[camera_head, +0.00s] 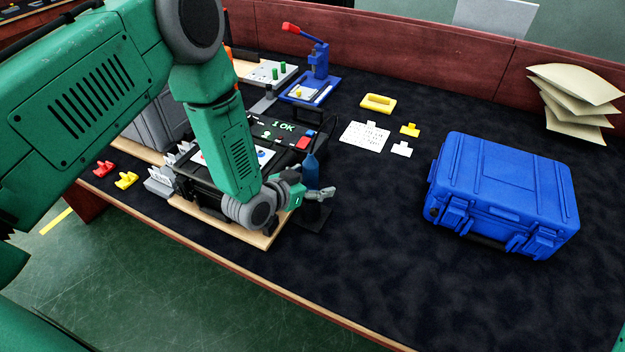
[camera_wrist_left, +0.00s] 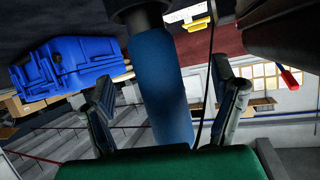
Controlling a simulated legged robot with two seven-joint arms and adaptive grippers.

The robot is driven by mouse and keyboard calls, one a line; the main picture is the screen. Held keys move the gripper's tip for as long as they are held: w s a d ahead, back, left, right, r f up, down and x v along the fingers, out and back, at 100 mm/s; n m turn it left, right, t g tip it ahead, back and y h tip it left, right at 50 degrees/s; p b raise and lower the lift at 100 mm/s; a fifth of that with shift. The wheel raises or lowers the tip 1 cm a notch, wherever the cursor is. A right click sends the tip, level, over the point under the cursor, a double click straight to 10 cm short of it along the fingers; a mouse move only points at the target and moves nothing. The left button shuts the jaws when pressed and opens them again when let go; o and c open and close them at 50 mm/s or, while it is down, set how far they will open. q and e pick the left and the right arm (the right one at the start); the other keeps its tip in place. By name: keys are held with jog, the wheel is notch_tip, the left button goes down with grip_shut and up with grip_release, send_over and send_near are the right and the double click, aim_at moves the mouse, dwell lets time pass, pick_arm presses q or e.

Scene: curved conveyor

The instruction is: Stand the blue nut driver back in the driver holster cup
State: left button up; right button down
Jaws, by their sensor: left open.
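The blue nut driver (camera_head: 311,168) stands upright at the black driver holster cup (camera_head: 313,213), near the board's right end. In the left wrist view, the driver's blue handle (camera_wrist_left: 162,90) runs between the fingers, and a dark round part, probably the cup (camera_wrist_left: 140,10), shows at its far end. My left gripper (camera_head: 308,186) is open around the handle; in the wrist view its fingers (camera_wrist_left: 163,80) stand apart on both sides with gaps to the handle. The driver's lower end is hidden. My right gripper is not in view.
A blue case (camera_head: 505,190) stands on the dark bench mat to the right. A tester with a lit screen (camera_head: 270,128) is behind my left forearm. Yellow and white tags (camera_head: 402,149) and a blue press (camera_head: 318,62) lie farther back. The mat's middle is clear.

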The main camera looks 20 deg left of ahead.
pick_arm(q)
jog(key=o, duration=0.4)
jog(key=shift+s, duration=0.1)
jog(key=v, duration=1.1)
jog(key=shift+s+a, duration=0.25)
jog(key=shift+s, duration=0.05)
